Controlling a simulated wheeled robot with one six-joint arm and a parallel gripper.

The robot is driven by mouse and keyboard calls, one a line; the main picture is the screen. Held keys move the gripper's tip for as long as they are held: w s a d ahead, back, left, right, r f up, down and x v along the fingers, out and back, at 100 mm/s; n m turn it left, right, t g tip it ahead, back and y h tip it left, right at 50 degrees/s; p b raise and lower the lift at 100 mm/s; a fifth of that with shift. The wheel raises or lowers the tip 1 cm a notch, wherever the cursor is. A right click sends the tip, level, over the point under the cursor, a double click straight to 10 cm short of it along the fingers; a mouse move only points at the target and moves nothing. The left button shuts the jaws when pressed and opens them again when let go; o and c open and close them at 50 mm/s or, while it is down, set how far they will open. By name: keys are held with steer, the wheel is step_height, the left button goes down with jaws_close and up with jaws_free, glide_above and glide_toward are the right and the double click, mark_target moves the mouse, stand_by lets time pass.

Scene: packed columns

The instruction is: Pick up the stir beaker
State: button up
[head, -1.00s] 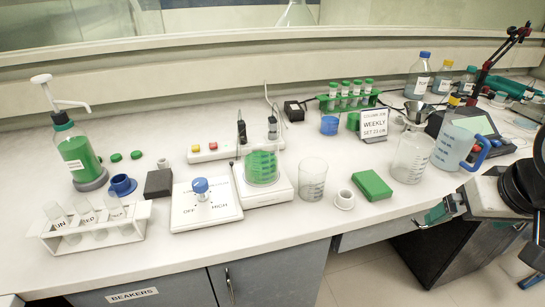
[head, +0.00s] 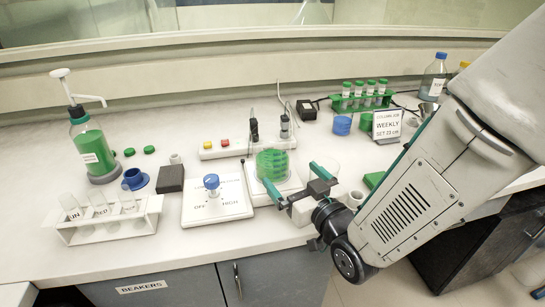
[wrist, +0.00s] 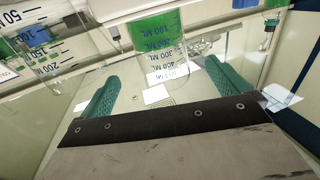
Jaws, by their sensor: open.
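The stir beaker (head: 272,165) is a clear graduated beaker with green liquid. It stands upright on the white stirrer plate (head: 262,196). My gripper (head: 294,178) is open and empty, just in front and to the right of the beaker, with its two green fingers pointing toward it. In the wrist view, which looks upside down, the stir beaker (wrist: 165,35) shows ahead between the lines of the two fingers (wrist: 161,72). It looks to lie beyond the fingertips; I cannot tell the exact gap.
An empty clear beaker (wrist: 40,50) stands close beside it, mostly hidden behind my gripper in the head view. A dial box (head: 212,205) and black block (head: 171,178) lie to the left. Probes (head: 285,122) stand behind, near a green tube rack (head: 362,103).

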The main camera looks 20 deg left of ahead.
mark_target(271, 152)
steer(key=x, duration=1.1)
steer(key=shift+w+a, duration=0.15)
steer(key=shift+w, duration=0.05)
steer(key=c, duration=1.3)
